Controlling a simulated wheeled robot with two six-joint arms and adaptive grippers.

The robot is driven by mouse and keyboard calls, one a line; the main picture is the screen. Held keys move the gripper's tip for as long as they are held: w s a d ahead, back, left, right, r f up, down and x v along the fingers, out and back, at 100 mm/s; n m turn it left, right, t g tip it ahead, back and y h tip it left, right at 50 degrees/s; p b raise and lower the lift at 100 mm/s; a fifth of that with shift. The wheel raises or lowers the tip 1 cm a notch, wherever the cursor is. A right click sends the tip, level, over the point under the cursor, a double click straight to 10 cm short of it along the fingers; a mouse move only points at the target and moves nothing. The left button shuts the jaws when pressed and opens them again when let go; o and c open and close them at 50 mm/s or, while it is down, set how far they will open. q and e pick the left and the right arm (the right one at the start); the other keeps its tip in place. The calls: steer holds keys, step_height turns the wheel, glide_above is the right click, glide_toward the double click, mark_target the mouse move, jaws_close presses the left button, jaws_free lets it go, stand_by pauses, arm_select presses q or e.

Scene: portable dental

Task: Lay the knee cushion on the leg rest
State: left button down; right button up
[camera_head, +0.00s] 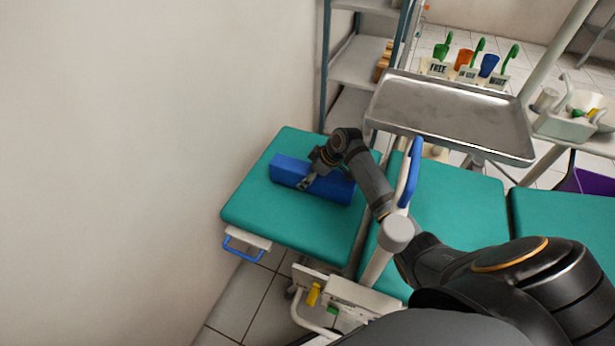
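The knee cushion is a long blue block (337,189) lying across the teal leg rest (290,227), the left end section of the couch. It appears to rest flat on the pad, angled across it. My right gripper (308,182) is at the middle of the cushion, over its top, with a grey finger visible against the blue. The gripper covers part of the cushion, and I cannot see whether its fingers press on both sides. My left gripper is not in view.
A metal tray (450,112) stands over the couch's far side. A white post with a blue handle (411,172) rises near my arm. More teal couch sections (463,215) lie right. A shelf rack (357,63) stands behind; a bare wall is left.

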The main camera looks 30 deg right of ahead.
steer(key=o, duration=1.3)
steer(key=shift+f, duration=0.1)
steer(key=shift+r, duration=0.25)
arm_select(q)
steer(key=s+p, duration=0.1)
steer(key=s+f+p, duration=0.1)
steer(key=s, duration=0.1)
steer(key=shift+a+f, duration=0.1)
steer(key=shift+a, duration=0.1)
arm_select(e)
steer(key=v, duration=0.7)
steer(key=shift+s+d+r, duration=0.1)
steer(key=shift+s, duration=0.05)
